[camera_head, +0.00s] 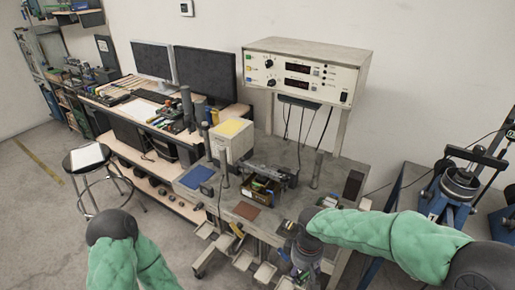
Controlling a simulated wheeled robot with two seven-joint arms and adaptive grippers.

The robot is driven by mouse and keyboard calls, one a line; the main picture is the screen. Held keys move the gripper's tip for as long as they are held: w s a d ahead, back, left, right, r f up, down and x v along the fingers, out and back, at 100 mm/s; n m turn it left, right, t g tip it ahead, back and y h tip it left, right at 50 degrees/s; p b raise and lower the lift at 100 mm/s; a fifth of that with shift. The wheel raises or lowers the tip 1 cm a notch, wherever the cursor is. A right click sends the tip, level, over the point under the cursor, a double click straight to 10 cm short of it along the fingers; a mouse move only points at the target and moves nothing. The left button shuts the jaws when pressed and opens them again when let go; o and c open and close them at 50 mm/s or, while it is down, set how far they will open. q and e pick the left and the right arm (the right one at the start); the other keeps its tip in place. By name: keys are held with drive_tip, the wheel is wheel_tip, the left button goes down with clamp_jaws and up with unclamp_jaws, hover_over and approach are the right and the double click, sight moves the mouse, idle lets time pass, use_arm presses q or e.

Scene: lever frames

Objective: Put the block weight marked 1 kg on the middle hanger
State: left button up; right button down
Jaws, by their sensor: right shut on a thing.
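My right arm reaches in from the right, and my right gripper (303,268) points down at the front edge of the bench. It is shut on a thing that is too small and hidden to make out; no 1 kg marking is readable. Pale hanger plates (265,272) hang low in front of the bench, just left of my right gripper. Another plate (242,260) hangs a little farther left. I cannot tell clearly which is the middle hanger. Only part of my left arm shows at bottom left; its gripper is out of view.
The grey bench (330,178) carries a small open box (260,191), a brown pad (246,210), a blue tray (196,177) and a dark block (352,185). A control unit (305,72) stands above it. A stool (88,160) is at left; floor there is clear.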

drive_tip(key=w+d+f+m+b, duration=0.2)
drive_tip(key=f+m, duration=0.1)
drive_tip(key=f, duration=0.3)
drive_tip(key=w+d+f+m+b, duration=0.2)
drive_tip(key=d+f+m, duration=0.1)
drive_tip(key=f+m, duration=0.1)
drive_tip(key=shift+w+f, duration=0.35)
drive_tip(key=shift+f, duration=0.55)
drive_tip(key=shift+r, duration=0.15)
